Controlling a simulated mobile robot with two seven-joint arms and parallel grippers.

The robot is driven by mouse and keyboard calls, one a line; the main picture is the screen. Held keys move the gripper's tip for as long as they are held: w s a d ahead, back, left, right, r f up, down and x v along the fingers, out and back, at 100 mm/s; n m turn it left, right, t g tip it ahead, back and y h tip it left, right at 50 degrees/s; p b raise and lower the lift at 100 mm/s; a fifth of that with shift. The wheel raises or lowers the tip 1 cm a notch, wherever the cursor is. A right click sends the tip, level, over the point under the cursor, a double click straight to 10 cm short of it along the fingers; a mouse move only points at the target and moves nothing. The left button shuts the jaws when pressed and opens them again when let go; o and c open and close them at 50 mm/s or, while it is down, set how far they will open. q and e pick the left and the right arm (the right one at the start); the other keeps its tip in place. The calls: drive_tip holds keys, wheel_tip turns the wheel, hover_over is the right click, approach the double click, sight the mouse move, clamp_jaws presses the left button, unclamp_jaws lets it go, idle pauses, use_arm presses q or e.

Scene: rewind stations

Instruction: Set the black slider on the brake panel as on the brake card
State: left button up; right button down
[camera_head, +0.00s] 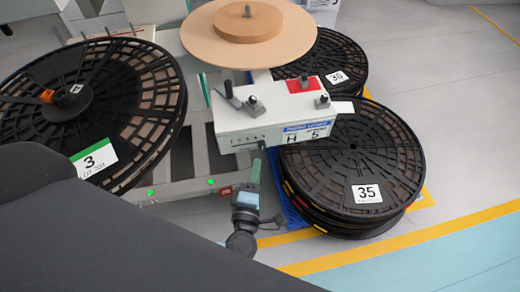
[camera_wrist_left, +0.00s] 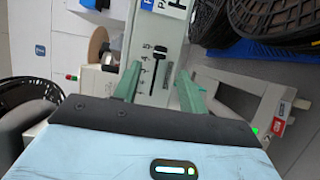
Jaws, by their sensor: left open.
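The brake panel (camera_head: 232,126) is a white box with knobs on top, in the middle of the head view. Its front face (camera_wrist_left: 146,82) fills the upper middle of the left wrist view. The black slider (camera_wrist_left: 160,49) is a T-shaped knob on a dark vertical slot, near the top end of a numbered scale there. The brake card (camera_head: 308,132), with a blue header, reads H 5; its edge shows in the wrist view (camera_wrist_left: 178,6). My left gripper (camera_head: 257,157) is open before the face, its green fingers (camera_wrist_left: 158,74) on either side of the slot. Contact cannot be told.
A black reel marked 3 (camera_head: 140,105) stands left, close to my left arm. Reels marked 35 (camera_head: 350,190) and 36 (camera_head: 345,50) lie right of the panel. A brown disc (camera_head: 215,45) is behind it. Grey floor is clear at the right.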

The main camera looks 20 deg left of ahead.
sight(261, 149)
use_arm(q)
drive_tip(key=x, duration=0.6)
drive_tip(key=shift+w, duration=0.4)
drive_tip(key=shift+a, duration=0.1)
clamp_jaws()
